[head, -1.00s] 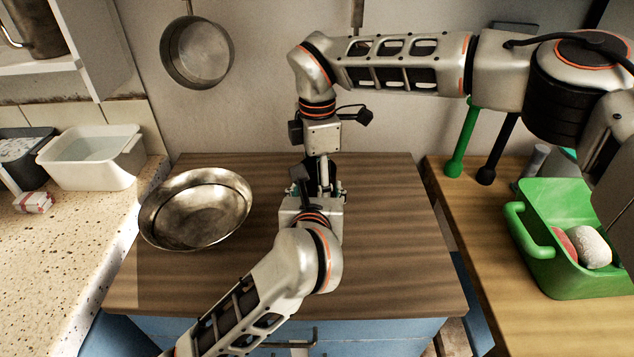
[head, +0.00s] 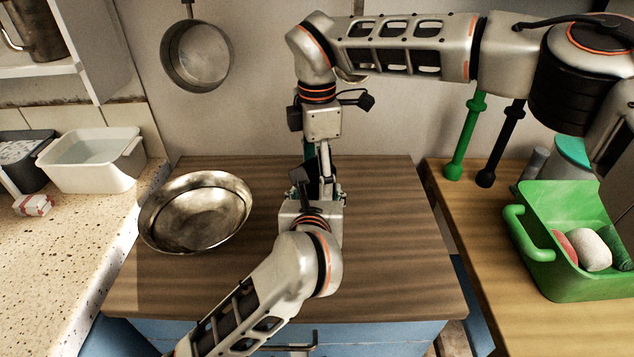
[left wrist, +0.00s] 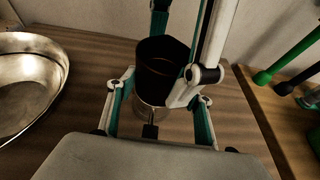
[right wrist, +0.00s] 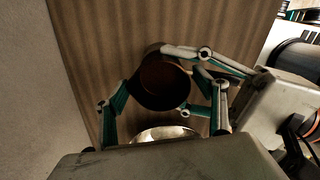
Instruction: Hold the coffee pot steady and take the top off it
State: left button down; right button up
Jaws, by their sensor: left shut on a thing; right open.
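The coffee pot stands on the brown wooden worktop (head: 390,240), mostly hidden by my arms in the head view. In the left wrist view the pot (left wrist: 163,68) has a dark round upper part above a paler, shiny lower part. The right wrist view looks down into its dark round opening (right wrist: 160,82); I cannot tell whether the top is a separate piece there. My left gripper (left wrist: 160,104) is shut on the pot from the near side. My right gripper (head: 318,163) is open and points down, with its fingers around or beside the upper part.
A metal bowl (head: 197,212) stands left of the grippers. A white tub (head: 92,165) is on the speckled counter farther left. A green caddy (head: 560,275) with sponges is on the right-hand table. The worktop's front right is clear.

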jog(key=shift+r, duration=0.7)
jog(key=shift+c, duration=0.3)
notch_tip(320, 180, up, 3)
jog(key=m, duration=0.3)
jog(key=shift+s, duration=0.1)
jog(key=shift+f, duration=3.9)
jog(key=c, duration=1.3)
jog(key=shift+o, duration=0.6)
jog(key=shift+n, duration=1.5)
jog(key=o, duration=1.2)
jog(key=shift+o, duration=0.2)
